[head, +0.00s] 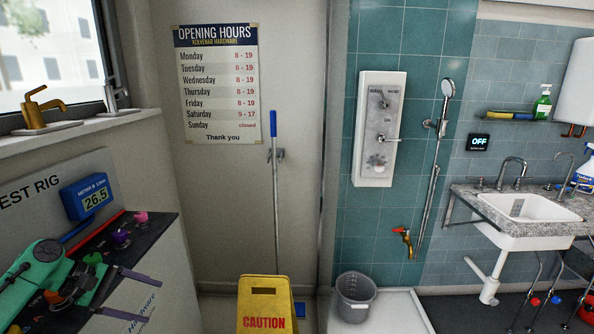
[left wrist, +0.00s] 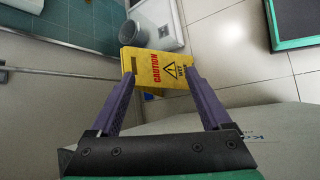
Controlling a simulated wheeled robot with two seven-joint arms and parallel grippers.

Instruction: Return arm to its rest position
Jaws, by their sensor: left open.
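My left arm (head: 38,272), green and dark grey, comes in from the left in the head view, in front of the test rig panel. My left gripper (head: 153,299) has its two dark fingers spread apart, pointing right, with nothing between them. In the left wrist view the left gripper (left wrist: 160,78) also shows open and empty, its purple-grey fingers wide apart. The yellow caution sign (left wrist: 160,70) appears beyond the fingertips there, on the floor. My right arm and gripper are not in view.
A grey bucket (head: 355,296) and a sink (head: 525,207) are farther right.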

